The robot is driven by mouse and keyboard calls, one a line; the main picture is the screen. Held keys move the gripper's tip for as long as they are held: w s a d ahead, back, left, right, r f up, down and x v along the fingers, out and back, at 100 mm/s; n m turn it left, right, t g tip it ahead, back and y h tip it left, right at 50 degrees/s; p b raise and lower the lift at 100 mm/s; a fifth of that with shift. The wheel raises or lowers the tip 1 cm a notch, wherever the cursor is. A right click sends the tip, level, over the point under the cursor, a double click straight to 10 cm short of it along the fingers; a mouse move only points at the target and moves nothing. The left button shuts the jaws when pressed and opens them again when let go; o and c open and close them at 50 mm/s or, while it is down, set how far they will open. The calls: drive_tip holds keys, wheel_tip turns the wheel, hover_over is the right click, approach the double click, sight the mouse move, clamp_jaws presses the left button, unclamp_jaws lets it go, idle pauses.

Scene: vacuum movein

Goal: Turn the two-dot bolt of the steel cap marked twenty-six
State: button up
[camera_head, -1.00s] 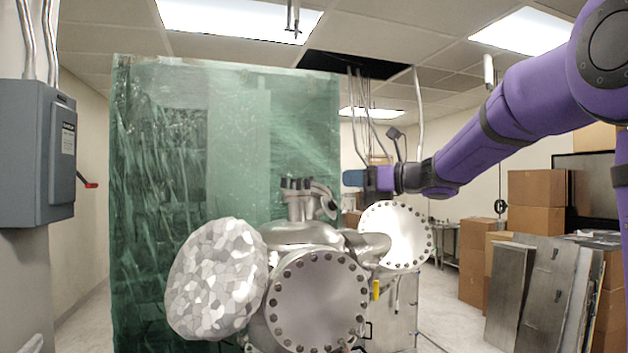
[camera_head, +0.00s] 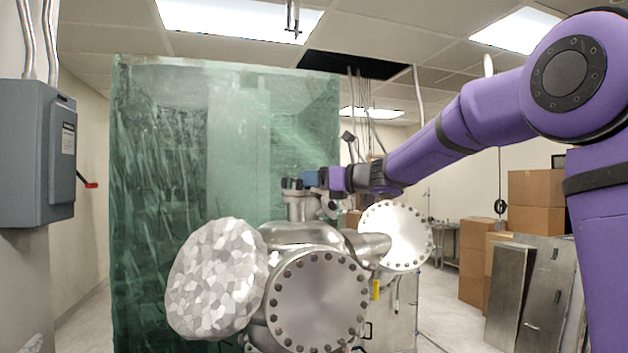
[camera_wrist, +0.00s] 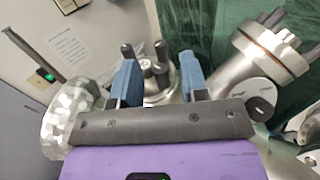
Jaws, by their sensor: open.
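The steel vacuum chamber (camera_head: 308,236) stands in the middle of the head view. A short upright port (camera_head: 302,209) rises from its top. My gripper (camera_head: 292,183) is at the top of that port, covering most of its upper end. In the wrist view my gripper (camera_wrist: 160,72) is open, with a blue finger on each side of a small steel cap (camera_wrist: 156,98). Several dark upright bolts (camera_wrist: 161,50) stand on the cap between and beyond the fingers. I cannot see any grip on a bolt. No number or dot marks are legible in either view.
A large bolted flange (camera_head: 318,300) faces me, with a foil-covered round part (camera_head: 216,280) at its left. Another bolted flange (camera_head: 408,238) is at the right. A green plastic curtain (camera_head: 160,200) hangs behind. In the wrist view a side fitting (camera_wrist: 270,55) is right of the fingers.

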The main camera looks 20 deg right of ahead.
clamp_jaws()
drive_tip(key=shift+g, duration=0.3)
drive_tip(key=n+g+y, duration=0.3)
drive_tip(key=g, duration=0.1)
drive_tip(key=shift+w+d+n, duration=0.25)
drive_tip(key=shift+n, duration=0.05)
drive_tip(key=n+g, duration=0.1)
drive_tip(key=g, duration=0.1)
drive_tip(key=n+g+y, duration=0.1)
drive_tip(key=n+g, duration=0.1)
drive_tip(key=n+g+y, duration=0.1)
drive_tip(key=g, duration=0.2)
drive_tip(key=shift+w+n, duration=0.35)
drive_tip(key=shift+n, duration=0.05)
drive_tip(key=shift+w+n+g+h, duration=0.15)
drive_tip(key=shift+n+g+h, duration=0.3)
drive_tip(key=shift+n+g, duration=1.05)
drive_tip(key=shift+w+n+g+h, duration=0.15)
drive_tip(key=shift+n+g+h, duration=0.55)
drive_tip(key=shift+g, duration=1.35)
drive_tip(key=shift+w+n+g+h, duration=0.15)
drive_tip(key=shift+n+g+h, duration=0.1)
drive_tip(key=shift+n+g, duration=1.35)
drive_tip(key=shift+a+g, duration=0.1)
drive_tip(key=shift+g, duration=0.35)
